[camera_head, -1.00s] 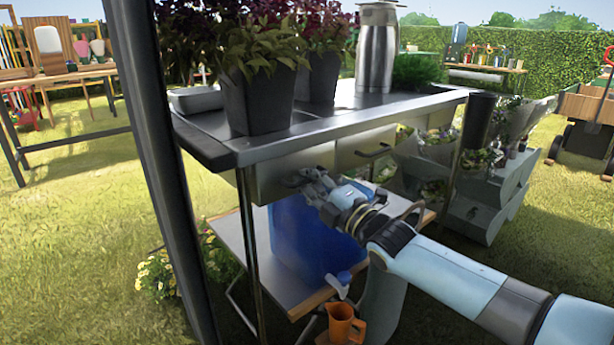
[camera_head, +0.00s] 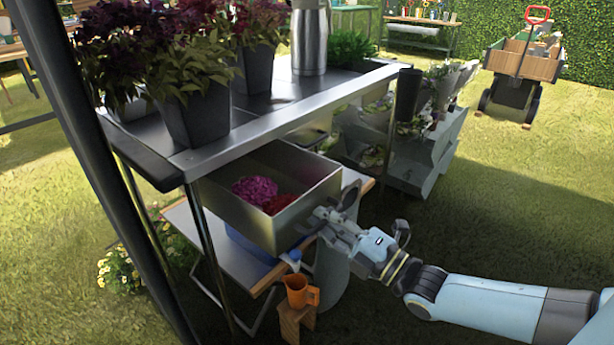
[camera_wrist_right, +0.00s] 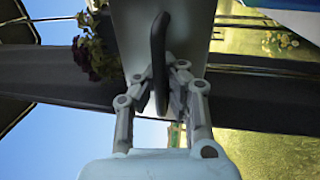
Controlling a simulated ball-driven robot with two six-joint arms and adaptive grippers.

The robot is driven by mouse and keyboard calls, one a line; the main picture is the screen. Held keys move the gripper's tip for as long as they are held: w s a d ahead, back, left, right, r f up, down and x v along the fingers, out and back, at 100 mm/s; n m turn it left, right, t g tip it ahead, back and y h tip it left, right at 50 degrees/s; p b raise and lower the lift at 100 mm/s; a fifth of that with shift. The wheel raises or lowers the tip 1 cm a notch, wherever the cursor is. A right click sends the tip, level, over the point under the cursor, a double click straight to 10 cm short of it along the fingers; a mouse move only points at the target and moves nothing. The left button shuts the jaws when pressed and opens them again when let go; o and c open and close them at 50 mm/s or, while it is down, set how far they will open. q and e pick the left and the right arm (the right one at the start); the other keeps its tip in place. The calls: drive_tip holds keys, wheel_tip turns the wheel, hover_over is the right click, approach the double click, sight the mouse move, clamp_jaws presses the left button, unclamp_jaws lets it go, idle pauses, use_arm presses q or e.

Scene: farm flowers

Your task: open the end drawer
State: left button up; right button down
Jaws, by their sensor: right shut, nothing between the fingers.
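The end drawer (camera_head: 255,232) is a grey metal box pulled out from under the steel table top, with magenta flowers (camera_head: 254,189) and red flowers (camera_head: 280,203) inside. My right gripper (camera_head: 328,222) is at the drawer's front panel, with its arm coming in from the right. In the right wrist view the dark bar handle (camera_wrist_right: 158,55) stands in front of the panel (camera_wrist_right: 192,30). The fingers (camera_wrist_right: 162,80) are close by the handle; they are shut and hold nothing. My left gripper is not in view.
The table (camera_head: 270,115) carries potted plants (camera_head: 195,115) and a steel jug (camera_head: 309,40). A dark post (camera_head: 95,170) stands at left.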

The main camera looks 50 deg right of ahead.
drive_tip(key=shift+s, duration=0.6)
drive_tip(key=c, duration=2)
unclamp_jaws()
drive_tip(key=o, duration=0.6)
drive_tip(key=s, duration=0.4)
drive_tip(key=s+f, duration=0.1)
drive_tip(key=s, duration=0.3)
drive_tip(key=s+d+f, duration=0.1)
drive_tip(key=s, duration=0.2)
drive_tip(key=shift+s+f, duration=0.15)
drive_tip(key=shift+s, duration=0.25)
drive_tip(key=shift+w, duration=0.15)
